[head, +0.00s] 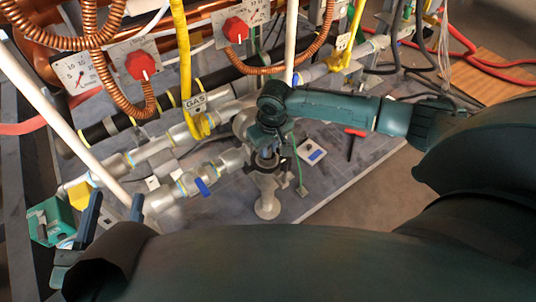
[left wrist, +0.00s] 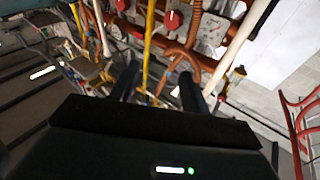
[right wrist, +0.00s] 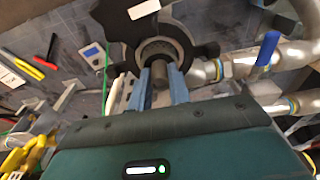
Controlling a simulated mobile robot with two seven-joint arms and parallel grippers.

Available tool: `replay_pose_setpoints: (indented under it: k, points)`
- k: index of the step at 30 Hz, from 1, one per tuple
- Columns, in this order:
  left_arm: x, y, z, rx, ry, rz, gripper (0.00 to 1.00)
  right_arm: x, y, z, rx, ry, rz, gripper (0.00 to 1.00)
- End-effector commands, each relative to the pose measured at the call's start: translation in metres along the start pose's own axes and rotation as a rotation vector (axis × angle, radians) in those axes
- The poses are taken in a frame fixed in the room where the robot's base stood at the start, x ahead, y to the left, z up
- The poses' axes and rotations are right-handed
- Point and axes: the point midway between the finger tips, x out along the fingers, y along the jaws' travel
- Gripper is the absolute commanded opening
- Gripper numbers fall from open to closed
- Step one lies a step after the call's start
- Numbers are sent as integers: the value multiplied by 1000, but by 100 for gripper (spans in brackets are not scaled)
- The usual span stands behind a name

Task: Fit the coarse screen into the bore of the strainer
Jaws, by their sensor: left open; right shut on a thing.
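My right gripper (head: 268,150) points down over a grey metal fitting (head: 267,190), apparently the strainer. In the right wrist view, my right gripper (right wrist: 163,78) is shut on a grey cylinder (right wrist: 161,86), apparently the coarse screen. The cylinder's far end lines up with a round ringed opening (right wrist: 157,48) in a dark lobed body. I cannot tell whether that end is inside the opening or just short of it. My left gripper (head: 112,210) is open and empty at the lower left, far from the strainer. Its parted fingers also show in the left wrist view (left wrist: 158,88).
Pipes with a blue-handled valve (head: 203,186) run left of the strainer. A yellow gas hose (head: 183,70), copper coils and red knobs (head: 143,66) stand behind. A teal holder (head: 48,222) is beside my left gripper. A red-handled tool (head: 354,133) lies on the grey board.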

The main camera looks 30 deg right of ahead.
Motion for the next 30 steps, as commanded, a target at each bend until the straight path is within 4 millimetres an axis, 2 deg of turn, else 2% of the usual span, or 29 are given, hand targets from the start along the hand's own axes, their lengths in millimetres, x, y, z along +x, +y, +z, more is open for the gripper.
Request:
replay_pose_setpoints:
  k: [1,3,7,14,15,21,23,30]
  points:
    - [-1,1,6,-12,3,2,46,14,0,2,0,0,0,0]
    - [0,2,3,-26,10,4,46,21,0,2,0,0,0,0]
    - [4,0,-8,-24,33,6,46,20,0,2,-1,2,-1,0]
    - [4,0,-11,-21,36,7,46,22,-1,2,0,1,-2,0]
    - [4,0,-10,-20,35,7,46,23,-1,3,-1,0,-1,20]
    - [3,1,-5,-21,24,8,46,22,-1,2,-1,1,-1,37]
    - [3,1,-3,-21,20,8,46,22,0,2,-1,1,-1,40]
    - [2,1,-1,-21,16,8,46,22,0,2,-1,1,0,40]
